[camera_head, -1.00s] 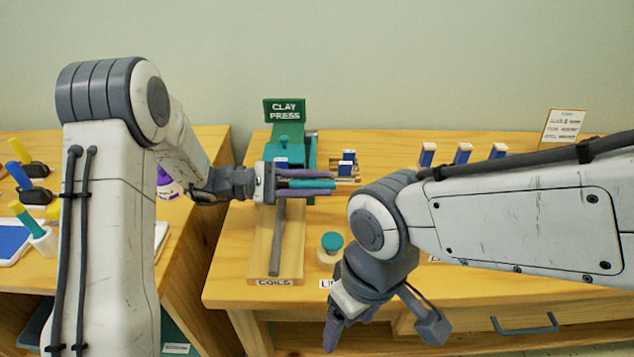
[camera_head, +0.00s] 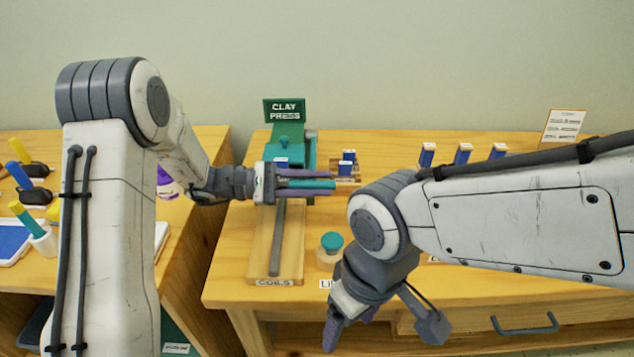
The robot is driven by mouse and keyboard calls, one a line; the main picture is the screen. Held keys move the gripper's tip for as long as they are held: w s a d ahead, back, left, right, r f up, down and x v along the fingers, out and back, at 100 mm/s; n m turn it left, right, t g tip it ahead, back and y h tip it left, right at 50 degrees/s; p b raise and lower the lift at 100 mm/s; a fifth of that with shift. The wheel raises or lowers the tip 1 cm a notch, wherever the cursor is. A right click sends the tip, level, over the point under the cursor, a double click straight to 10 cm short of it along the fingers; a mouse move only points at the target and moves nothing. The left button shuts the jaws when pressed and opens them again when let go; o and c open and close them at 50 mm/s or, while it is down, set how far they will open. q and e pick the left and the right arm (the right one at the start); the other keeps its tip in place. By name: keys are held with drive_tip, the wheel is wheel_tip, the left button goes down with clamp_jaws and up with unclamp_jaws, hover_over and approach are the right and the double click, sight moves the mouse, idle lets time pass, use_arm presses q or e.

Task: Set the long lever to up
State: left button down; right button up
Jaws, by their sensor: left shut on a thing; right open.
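The green clay press (camera_head: 290,142) stands at the back left of the wooden table, under its sign. A grey bar (camera_head: 310,146) at its right side looks like the long lever; its lower part is hidden behind my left gripper. My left gripper (camera_head: 318,183) is in front of the press, pointing right, with its purple fingers shut on a teal grip (camera_head: 312,184). The grip seems to belong to the lever, though the join is hidden. My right gripper (camera_head: 385,338) is open and empty, low at the table's front edge.
A grey coil (camera_head: 277,245) lies on a wooden board (camera_head: 262,235) labelled COILS. A jar with a teal lid (camera_head: 331,241) stands right of it. Blue-and-white blocks (camera_head: 463,154) and a card (camera_head: 563,127) are at the back right. A second table with tools is at the left.

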use_arm(q)
drive_tip(key=shift+r+p, duration=0.25)
drive_tip(key=shift+p, duration=0.05)
use_arm(e)
drive_tip(key=shift+a+r, duration=0.15)
drive_tip(key=shift+r, duration=0.15)
